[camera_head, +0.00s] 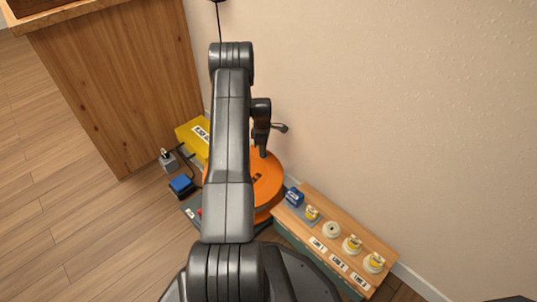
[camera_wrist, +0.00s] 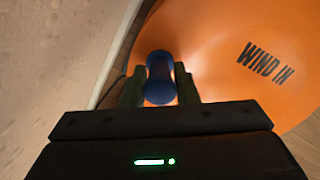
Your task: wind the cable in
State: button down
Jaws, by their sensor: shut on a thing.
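An orange reel (camera_head: 266,184) sits low on the floor near the wall, partly hidden behind my arm in the head view. In the wrist view the orange reel face (camera_wrist: 220,40) carries the black words "WIND IN". A blue handle knob (camera_wrist: 160,78) stands at the reel's left part there. My gripper (camera_wrist: 160,88) is shut on the blue knob, with one dark finger on each side. In the head view my gripper (camera_head: 263,150) points down at the reel, and the knob is hidden. The cable itself cannot be made out clearly.
A yellow labelled box (camera_head: 193,138), a grey block (camera_head: 168,160) and a blue block (camera_head: 181,185) lie left of the reel. A wooden-topped bench (camera_head: 320,243) with several small dial pieces stands right. A wooden cabinet (camera_head: 120,85) is at the upper left. The wall is close behind.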

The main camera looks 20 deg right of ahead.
jog(key=w+a+n, duration=0.4)
jog(key=a+n, duration=0.1)
jog(key=shift+w+a, duration=0.35)
jog(key=a+n, duration=0.4)
jog(key=a, duration=0.1)
jog(key=a+n, duration=0.2)
jog(key=n, duration=0.1)
jog(key=shift+w+a, duration=0.35)
jog(key=shift+s+a+n, duration=0.3)
jog(key=shift+a+n, duration=0.6)
jog(key=shift+a, duration=0.05)
jog(key=shift+s+a, duration=0.3)
jog(key=shift+a, duration=0.3)
jog(key=c, duration=1.3)
grip_release()
jog(key=shift+a, duration=0.1)
notch_tip(320, 180, up, 14)
jog(key=p, duration=0.5)
jog(key=shift+f, duration=0.1)
